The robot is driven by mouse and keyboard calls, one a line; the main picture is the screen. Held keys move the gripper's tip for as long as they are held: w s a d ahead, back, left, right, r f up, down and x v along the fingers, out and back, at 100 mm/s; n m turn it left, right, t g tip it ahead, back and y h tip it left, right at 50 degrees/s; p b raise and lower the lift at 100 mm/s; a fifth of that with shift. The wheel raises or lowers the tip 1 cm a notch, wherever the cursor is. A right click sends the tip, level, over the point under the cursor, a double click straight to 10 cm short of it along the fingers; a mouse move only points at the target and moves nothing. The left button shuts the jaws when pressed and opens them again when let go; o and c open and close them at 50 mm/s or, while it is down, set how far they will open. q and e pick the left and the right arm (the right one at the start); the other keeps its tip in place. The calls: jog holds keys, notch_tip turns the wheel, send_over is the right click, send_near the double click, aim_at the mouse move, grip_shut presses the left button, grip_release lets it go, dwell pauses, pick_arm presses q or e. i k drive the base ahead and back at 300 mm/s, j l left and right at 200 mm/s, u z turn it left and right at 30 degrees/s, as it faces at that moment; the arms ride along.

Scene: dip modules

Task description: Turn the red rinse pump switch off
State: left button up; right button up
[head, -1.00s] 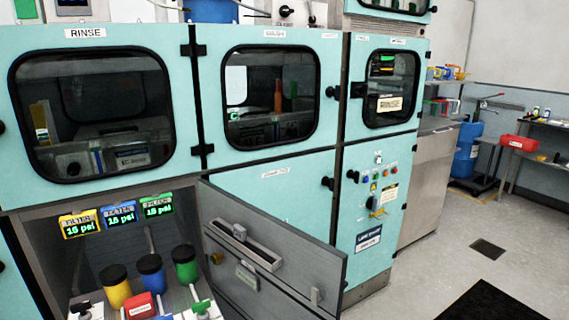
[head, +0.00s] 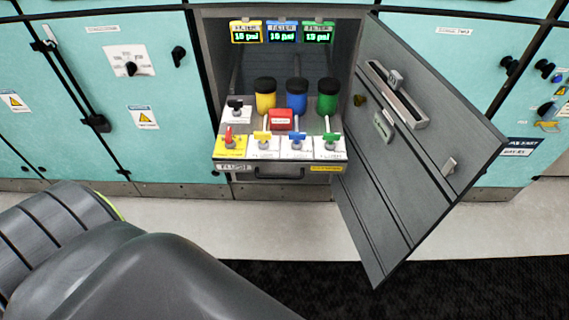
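Inside an open lower cabinet, a small red handle (head: 228,137) stands on a yellow label at the front left of a pull-out panel (head: 330,152). A red box (head: 282,119) with a small unreadable label sits behind the front handles. I cannot tell for sure which red part is the rinse pump switch, nor its on or off position. A black handle (head: 236,106) stands on a white label behind the red handle. Neither of my grippers is in view; only a dark link of my arm shows at the lower left, well below the panel.
Yellow, blue and green handles line the panel front, with black-capped yellow (head: 265,97), blue (head: 297,97) and green (head: 328,99) canisters behind. Three filter displays (head: 282,33) hang above. The open grey door (head: 420,140) juts out at right. A rotary knob (head: 130,67) is on the left cabinet.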

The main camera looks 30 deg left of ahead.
aim_at(229, 132)
jog(key=u, duration=1.45)
